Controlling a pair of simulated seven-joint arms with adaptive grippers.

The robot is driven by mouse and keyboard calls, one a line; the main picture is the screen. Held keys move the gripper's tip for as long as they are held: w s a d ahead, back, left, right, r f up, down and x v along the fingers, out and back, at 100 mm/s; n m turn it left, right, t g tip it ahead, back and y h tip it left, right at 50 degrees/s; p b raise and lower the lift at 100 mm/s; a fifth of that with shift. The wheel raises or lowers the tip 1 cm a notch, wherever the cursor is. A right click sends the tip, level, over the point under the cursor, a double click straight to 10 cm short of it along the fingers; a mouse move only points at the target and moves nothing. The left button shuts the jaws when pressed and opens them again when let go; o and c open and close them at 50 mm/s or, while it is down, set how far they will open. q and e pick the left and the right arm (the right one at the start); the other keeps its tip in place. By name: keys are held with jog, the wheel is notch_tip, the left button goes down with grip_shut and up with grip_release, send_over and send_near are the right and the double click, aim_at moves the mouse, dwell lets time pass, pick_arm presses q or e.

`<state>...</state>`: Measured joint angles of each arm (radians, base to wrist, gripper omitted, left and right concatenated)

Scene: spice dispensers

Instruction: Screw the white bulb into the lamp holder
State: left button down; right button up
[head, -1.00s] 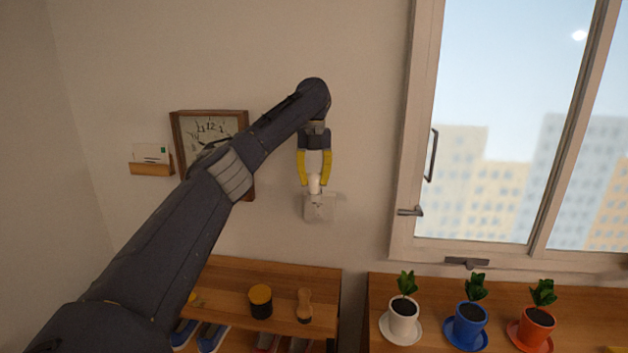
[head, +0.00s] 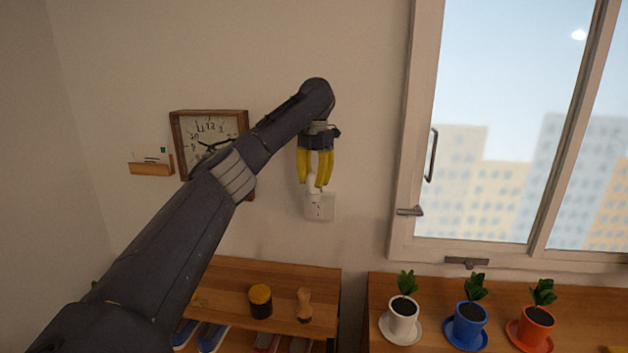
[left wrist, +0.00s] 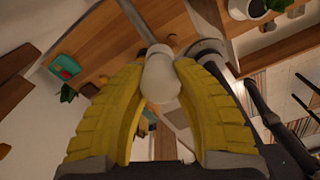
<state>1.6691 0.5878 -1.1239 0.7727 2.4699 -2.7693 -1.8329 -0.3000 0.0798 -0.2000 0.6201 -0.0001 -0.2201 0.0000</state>
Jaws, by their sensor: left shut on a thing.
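My left gripper (head: 315,185) has yellow fingers that point down in front of the wall. They are shut on the white bulb (left wrist: 160,78), which sits between the fingertips in the left wrist view. In the head view, the fingers hide most of the bulb. A white lamp holder (head: 319,208) on a square wall plate is right below the fingertips. The bulb's lower end is at or just above the holder. I cannot tell whether its thread is engaged. My right gripper is not in view.
A square clock (head: 208,140) hangs behind my left arm. A window frame (head: 408,200) with a handle stands to the right. The wall around the holder is clear.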

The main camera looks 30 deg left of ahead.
pick_arm(q)
jog(key=c, duration=1)
grip_release()
jog(key=shift+r, duration=0.1)
